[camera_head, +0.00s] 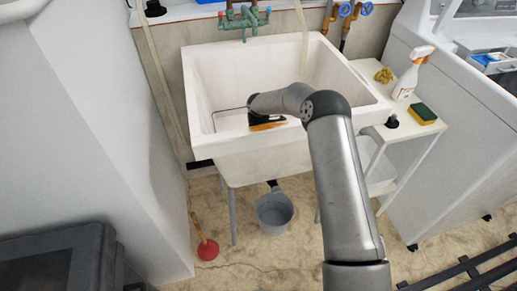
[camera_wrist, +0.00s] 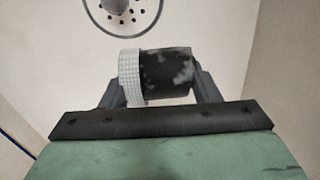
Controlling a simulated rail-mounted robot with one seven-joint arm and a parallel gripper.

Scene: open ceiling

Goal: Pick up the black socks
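My gripper (camera_wrist: 160,78) is down inside the white sink (camera_head: 214,151), close above its inner surface. In the wrist view, a dark, mottled black piece (camera_wrist: 166,72) with grey patches fills the gap between the fingers, against the light textured pad on the left. It looks like the black socks, though its full shape is hidden. In the head view my wrist covers most of the gripper, and the socks cannot be made out apart from it. An orange-brown item (camera_head: 268,126) shows just below the wrist.
The drain (camera_wrist: 125,12) lies beyond my fingers. A side table to the right holds a spray bottle (camera_head: 413,73), a sponge (camera_head: 422,114), a yellow crumpled thing (camera_head: 384,75) and a small black object (camera_head: 392,122). A bucket (camera_head: 274,212) and plunger (camera_head: 206,246) stand below.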

